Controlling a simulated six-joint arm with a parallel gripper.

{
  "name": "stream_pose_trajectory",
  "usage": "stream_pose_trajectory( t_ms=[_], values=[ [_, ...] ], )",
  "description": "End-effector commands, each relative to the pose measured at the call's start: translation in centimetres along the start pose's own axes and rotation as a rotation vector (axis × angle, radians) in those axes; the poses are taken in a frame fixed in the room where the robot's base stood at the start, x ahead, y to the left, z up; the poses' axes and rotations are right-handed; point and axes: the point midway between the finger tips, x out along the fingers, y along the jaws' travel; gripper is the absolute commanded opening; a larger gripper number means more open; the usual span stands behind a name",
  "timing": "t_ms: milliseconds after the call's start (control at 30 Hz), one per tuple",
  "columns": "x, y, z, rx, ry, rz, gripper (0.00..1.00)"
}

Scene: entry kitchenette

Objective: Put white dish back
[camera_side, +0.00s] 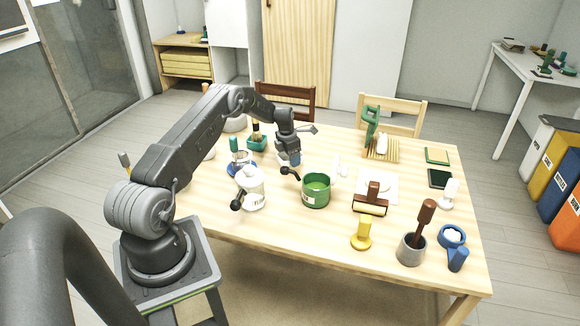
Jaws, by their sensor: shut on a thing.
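My gripper (291,157) is above the middle of the table, pointing down behind the green pot. Which white piece is the task's dish is not clear. A white lidded pot (251,188) stands to the left of the green pot. A pale round bowl (236,124) is partly hidden behind my arm, and another pale bowl (209,153) shows just beside the arm. A flat white square (378,183) lies right of centre, under a brown-handled tool.
The green pot (316,190) stands near the middle of the wooden table (300,228). A grey cup (411,249) with a brown-handled tool, a yellow tool (362,233) and a blue ring-shaped piece (452,236) crowd the front right. A wooden rack (381,150) stands farther back.

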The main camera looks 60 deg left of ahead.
Motion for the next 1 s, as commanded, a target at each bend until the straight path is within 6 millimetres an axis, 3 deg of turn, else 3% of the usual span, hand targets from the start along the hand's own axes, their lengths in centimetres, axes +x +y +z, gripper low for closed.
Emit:
stream_pose_trajectory(
  t_ms=[400,767,800,1000],
  values=[
    [4.2,0.0,-0.5,0.000,-0.002,0.001,0.42],
    [4.5,0.1,-0.5,0.001,-0.002,0.001,0.42],
    [4.5,0.1,-0.5,0.001,-0.002,0.001,0.77],
    [4.5,0.0,-0.5,0.001,-0.001,0.001,0.96]
  ],
)
